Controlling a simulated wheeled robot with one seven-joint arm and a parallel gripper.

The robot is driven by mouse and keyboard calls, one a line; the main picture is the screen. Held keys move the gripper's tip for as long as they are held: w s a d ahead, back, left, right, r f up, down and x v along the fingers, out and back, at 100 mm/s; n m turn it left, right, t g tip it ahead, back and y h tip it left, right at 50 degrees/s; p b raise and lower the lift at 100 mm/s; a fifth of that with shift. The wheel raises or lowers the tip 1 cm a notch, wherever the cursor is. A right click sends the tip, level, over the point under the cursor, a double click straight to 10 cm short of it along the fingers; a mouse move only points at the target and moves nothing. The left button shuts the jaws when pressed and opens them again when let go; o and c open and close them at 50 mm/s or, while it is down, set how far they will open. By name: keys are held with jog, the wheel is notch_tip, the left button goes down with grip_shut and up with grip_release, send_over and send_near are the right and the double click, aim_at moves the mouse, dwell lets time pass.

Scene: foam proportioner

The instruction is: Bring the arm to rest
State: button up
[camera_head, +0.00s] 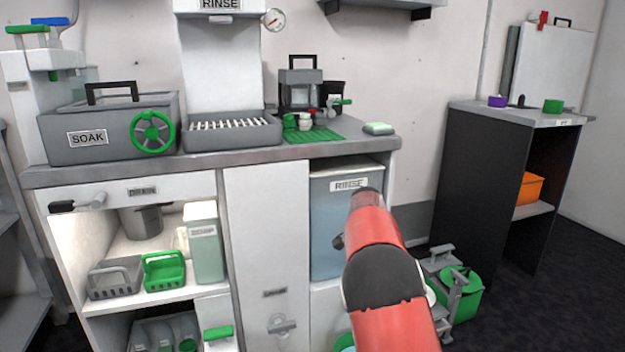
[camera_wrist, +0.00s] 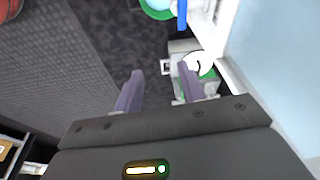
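My gripper (camera_wrist: 157,85) shows in the wrist view with its two fingers apart and nothing between them. It points down toward the dark floor (camera_wrist: 95,45). A grey thing with a white round part (camera_wrist: 203,64) lies beyond the right finger, and I cannot tell how far below it is. In the head view my red arm rises from the bottom edge in front of the right end of the cabinet. My gripper is hidden in that view.
The counter (camera_head: 340,148) carries a grey SOAK tub (camera_head: 105,142) and a rinse station. The RINSE bin (camera_head: 331,215) is behind my arm. A green bucket (camera_head: 462,300) stands on the floor right of my arm. A black side stand (camera_head: 470,190) is further right.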

jog(key=s+d+r+n+t+y+p, duration=0.1)
jog(key=s+r+n, duration=0.2)
jog(key=s+r, duration=0.55)
jog(key=s+r+n+t+y+p, duration=0.1)
jog(key=s+r+n+y, duration=0.15)
jog(key=s+r, duration=0.65)
jog(key=s+a+f+n+t, duration=0.1)
jog(key=s+f+n, duration=0.1)
jog(key=s, duration=1)
jog(key=s+a+f+n+t+h+p, duration=0.1)
jog(key=s+f+n, duration=0.2)
jog(key=s, duration=0.9)
jog(key=shift+s+a+n, duration=0.35)
jog(key=shift+n, duration=0.9)
